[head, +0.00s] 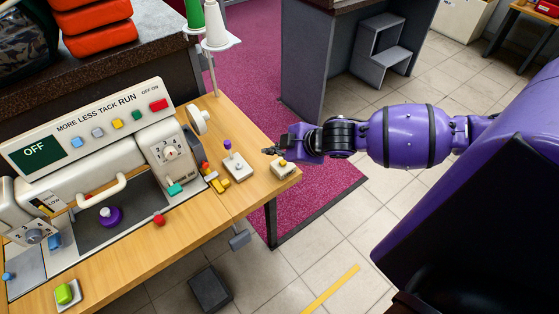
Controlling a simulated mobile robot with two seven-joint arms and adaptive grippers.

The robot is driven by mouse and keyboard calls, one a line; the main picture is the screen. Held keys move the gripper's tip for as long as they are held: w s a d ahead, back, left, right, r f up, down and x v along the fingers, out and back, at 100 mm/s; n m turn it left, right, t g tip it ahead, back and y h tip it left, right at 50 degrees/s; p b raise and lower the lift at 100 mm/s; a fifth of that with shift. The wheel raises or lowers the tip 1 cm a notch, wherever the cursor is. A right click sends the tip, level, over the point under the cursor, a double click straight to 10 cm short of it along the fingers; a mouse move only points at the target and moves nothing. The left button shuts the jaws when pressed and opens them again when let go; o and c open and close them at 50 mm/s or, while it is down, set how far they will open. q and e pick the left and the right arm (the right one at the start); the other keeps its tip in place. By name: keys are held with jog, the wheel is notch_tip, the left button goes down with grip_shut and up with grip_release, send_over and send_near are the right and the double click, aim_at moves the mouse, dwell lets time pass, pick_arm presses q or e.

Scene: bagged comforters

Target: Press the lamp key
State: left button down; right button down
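A sewing-type machine (95,135) stands on the wooden table at the left, its green display reading OFF. Its front panel has a row of small coloured keys (117,124) and the words MORE LESS TACK RUN, OFF and ON. No key is legibly marked lamp. A small pale box with a yellow button (282,162) sits at the table's right corner. My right gripper (268,151) is just above and beside this box, pointing left; I cannot tell whether it touches it. Its dark fingertips are small, and their opening is unclear. My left gripper is not in view.
A small box with a purple-topped lever (235,165) stands left of my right gripper. Yellow and red blocks (214,180) and thread cones (214,25) are farther left. The wooden table (215,208) ends near the gripper. A pedal (209,288) lies on the floor.

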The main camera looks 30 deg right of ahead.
jog(key=shift+f, duration=0.8)
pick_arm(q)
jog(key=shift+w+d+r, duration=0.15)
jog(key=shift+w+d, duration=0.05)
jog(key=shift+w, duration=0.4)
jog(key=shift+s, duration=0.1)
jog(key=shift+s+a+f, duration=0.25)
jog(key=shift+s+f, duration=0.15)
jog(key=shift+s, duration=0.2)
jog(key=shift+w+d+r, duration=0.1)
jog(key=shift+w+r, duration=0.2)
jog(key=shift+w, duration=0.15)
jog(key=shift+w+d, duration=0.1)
pick_arm(e)
jog(key=shift+f, duration=0.1)
